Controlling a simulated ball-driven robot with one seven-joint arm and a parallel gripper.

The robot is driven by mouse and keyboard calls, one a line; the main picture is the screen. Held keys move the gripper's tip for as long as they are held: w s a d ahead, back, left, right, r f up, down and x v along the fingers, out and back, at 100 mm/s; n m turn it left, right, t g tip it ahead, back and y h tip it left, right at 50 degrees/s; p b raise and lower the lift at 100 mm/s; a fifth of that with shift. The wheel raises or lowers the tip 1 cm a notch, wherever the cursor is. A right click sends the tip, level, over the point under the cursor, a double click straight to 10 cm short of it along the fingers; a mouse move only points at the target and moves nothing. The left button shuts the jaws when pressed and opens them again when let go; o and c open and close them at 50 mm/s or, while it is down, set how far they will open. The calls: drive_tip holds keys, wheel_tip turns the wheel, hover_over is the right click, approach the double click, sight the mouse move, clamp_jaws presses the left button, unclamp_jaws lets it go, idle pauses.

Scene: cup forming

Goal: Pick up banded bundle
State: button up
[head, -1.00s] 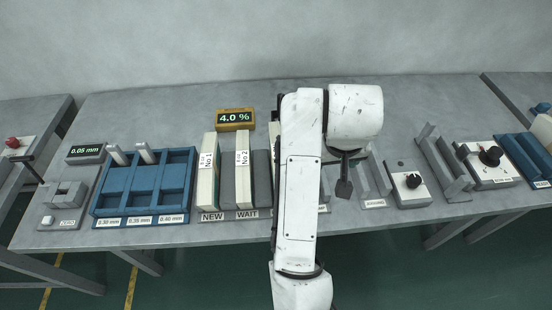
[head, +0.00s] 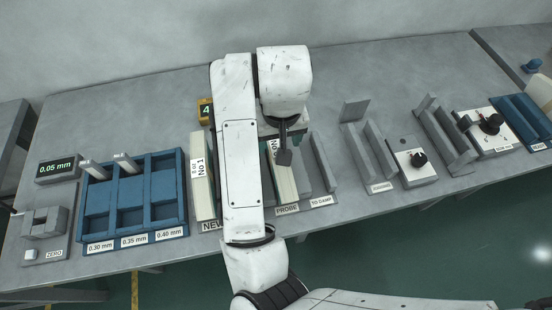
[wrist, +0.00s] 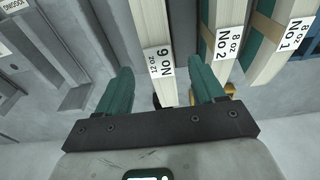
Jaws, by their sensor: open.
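In the wrist view, a tall cream bundle labelled "12 oz NO 6" (wrist: 153,40) lies between and beyond the teal fingertips of my open gripper (wrist: 160,80). Bundles labelled No 2 (wrist: 226,35) and No 1 (wrist: 281,40), with tan bands, stand to its right. In the head view, the No 1 bundle (head: 204,190) stands left of my arm. Another cream bundle (head: 285,187) stands right of it in the PROBE slot, below the dark end of my arm. My arm hides the WAIT slot. I cannot see contact between fingers and bundle.
A blue three-bay tray (head: 135,195) and a gauge reading 0.05 mm (head: 57,167) are at left. Grey upright holders (head: 378,150) and a knob box (head: 412,165) stand to the right. The back of the bench (head: 130,105) is clear.

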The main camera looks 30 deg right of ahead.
wheel_tip(320, 180, down, 7)
drive_tip(key=w, duration=0.1)
drive_tip(key=shift+d, duration=0.2)
clamp_jaws()
idle(0.7)
drive_tip(key=shift+w+r, duration=0.1)
drive_tip(key=shift+r, duration=0.05)
